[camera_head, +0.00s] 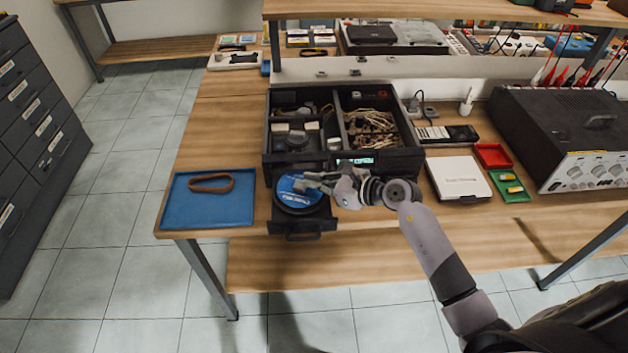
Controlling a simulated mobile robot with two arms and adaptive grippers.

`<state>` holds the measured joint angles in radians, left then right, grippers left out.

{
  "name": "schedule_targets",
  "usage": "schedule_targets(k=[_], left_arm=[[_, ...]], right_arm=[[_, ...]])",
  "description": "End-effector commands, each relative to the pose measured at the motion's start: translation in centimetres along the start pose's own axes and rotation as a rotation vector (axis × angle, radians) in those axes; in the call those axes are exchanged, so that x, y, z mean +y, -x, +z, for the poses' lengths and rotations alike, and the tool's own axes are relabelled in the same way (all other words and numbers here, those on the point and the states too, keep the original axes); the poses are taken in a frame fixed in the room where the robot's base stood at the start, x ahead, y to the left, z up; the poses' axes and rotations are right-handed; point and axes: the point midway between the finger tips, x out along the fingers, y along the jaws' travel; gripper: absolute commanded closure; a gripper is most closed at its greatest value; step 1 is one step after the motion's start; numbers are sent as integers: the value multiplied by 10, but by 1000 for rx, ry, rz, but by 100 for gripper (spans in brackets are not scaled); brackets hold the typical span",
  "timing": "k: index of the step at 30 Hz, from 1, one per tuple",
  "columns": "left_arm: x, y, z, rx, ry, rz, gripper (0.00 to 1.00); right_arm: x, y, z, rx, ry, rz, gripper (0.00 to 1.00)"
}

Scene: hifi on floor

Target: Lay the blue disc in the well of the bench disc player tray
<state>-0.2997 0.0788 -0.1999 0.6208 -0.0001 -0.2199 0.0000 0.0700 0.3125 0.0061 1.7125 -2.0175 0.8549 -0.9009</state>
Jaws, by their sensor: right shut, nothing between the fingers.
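The blue disc (290,197) lies label up over the round well of the black tray (318,224). From this view I cannot tell whether it sits fully flat in the well. The tray is pulled out from the front of the black disc player (395,163) with its lit display. My right gripper (306,183) is shut and empty, right at the disc's far right edge and covering part of it. I cannot tell whether the fingertips touch the disc. My left gripper is not in view.
A blue mat (215,213) with a brown strap (212,184) lies left of the player. A white case (459,178), small red and green trays, and a large instrument (560,135) stand to the right.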

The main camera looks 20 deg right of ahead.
Motion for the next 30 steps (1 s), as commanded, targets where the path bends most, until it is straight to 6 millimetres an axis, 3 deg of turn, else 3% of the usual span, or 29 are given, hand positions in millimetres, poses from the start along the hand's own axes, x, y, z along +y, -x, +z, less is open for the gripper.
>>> schedule_targets(k=[25, 30], left_arm=[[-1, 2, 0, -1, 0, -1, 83], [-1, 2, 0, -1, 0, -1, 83]], right_arm=[[2, 1, -1, 0, -1, 1, 100], [2, 1, 0, 0, -1, 0, 90]])
